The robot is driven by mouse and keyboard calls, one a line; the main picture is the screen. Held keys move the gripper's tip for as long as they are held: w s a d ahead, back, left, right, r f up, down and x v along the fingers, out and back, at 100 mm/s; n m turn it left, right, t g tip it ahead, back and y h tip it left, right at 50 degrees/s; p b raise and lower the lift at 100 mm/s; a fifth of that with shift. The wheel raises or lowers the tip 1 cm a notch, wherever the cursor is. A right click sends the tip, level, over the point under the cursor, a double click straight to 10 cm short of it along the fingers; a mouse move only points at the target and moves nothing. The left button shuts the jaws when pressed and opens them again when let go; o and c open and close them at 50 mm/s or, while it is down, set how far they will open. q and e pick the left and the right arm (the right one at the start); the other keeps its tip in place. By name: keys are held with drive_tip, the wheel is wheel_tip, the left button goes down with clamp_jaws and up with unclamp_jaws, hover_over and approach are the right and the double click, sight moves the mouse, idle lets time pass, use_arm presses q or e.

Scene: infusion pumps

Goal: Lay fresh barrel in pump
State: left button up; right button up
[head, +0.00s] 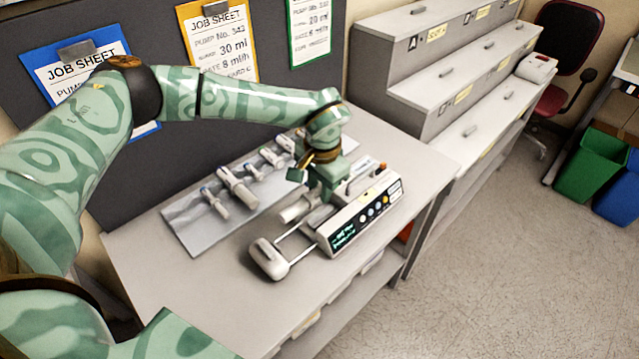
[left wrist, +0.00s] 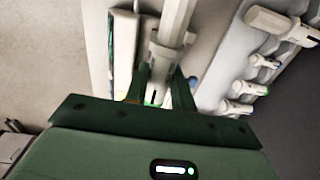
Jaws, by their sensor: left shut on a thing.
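The pump (head: 345,236) is a white box with a dark lit screen and buttons, lying near the front right of the table. Its two-rod plunger driver (head: 268,260) sticks out to the left. My left gripper (head: 322,188) is directly over the pump's back side. In the left wrist view its fingers (left wrist: 160,92) are shut on a white barrel (left wrist: 174,22), which runs lengthwise between them. A white cylinder end of it shows left of the gripper in the head view (head: 294,212). I cannot tell whether the barrel touches the pump's cradle. My right gripper is not in view.
A grey mat (head: 190,232) behind the pump holds several white barrels (head: 237,188) of different sizes. Job sheets (head: 218,42) hang on the dark board. Stepped drawers (head: 440,80) stand at the right. The table's front left (head: 190,290) is clear.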

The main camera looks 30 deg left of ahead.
use_arm(q)
drive_tip(key=b, duration=0.4)
hover_over(318, 222)
drive_tip(key=shift+w+d+f, duration=0.1)
drive_tip(key=shift+w+f, duration=0.05)
drive_tip(key=shift+f, duration=1.05)
drive_tip(key=shift+w+f, duration=0.15)
drive_tip(key=shift+f, duration=1)
drive_tip(key=shift+f+b, duration=0.5)
drive_tip(key=shift+f, duration=1.15)
drive_tip(key=shift+p, duration=0.35)
drive_tip(key=shift+s+f, duration=0.2)
drive_tip(key=shift+f, duration=0.05)
drive_tip(key=o, duration=0.5)
drive_tip(key=shift+f, duration=0.1)
drive_tip(key=shift+s, duration=0.1)
drive_tip(key=shift+w+r+p, duration=0.25)
drive_tip(key=shift+r+p, duration=0.4)
drive_tip(key=shift+r, duration=0.05)
drive_tip(key=shift+r+p, duration=1.15)
drive_tip(key=shift+r, duration=0.3)
